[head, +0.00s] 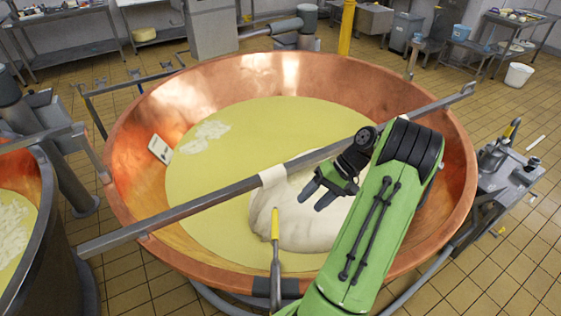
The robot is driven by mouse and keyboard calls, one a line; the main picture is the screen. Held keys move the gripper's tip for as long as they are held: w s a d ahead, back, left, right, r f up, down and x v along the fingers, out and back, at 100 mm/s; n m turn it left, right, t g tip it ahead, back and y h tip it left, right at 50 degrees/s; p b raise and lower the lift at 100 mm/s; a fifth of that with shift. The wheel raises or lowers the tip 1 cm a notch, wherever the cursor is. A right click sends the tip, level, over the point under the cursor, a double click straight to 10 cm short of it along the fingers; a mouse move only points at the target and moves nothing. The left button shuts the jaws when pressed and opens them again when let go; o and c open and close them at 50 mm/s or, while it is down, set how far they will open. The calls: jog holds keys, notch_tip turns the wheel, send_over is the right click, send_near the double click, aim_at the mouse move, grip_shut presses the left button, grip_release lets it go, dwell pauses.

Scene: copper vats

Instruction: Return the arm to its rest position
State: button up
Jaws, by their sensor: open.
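My green arm reaches up from the bottom right over the copper vat (125,175). My gripper (312,197) is dark, points down and left, and is open with nothing between its fingers. In the picture it appears in front of a pale mass (285,220) in the yellow liquid (205,205). A metal bar (190,208) crosses over the vat from lower left to upper right, with a white cloth (273,177) around it. My arm hides part of the bar, the liquid and the vat's right side.
A yellow-handled tool (275,250) stands at the vat's near rim. A small white card (159,149) is on the inner left wall. A second vat (40,190) is at the left edge. A metal stand (505,170) is on the right. Tiled floor is clear at lower right.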

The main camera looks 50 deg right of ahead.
jog(key=w+a+r+n+g+h, duration=0.1)
jog(key=w+a+r+n+h, duration=0.15)
jog(key=a+r, duration=0.5)
jog(key=w+a+r+n+g+h, duration=0.15)
jog(key=w+a+r, duration=0.25)
jog(key=a, duration=0.6)
jog(key=s+a+r+n+t+h, duration=0.3)
jog(key=s+a+r+n+t, duration=0.1)
jog(key=s+a, duration=0.8)
jog(key=shift+r, duration=0.15)
jog(key=shift+s, duration=0.1)
jog(key=shift+d, duration=0.15)
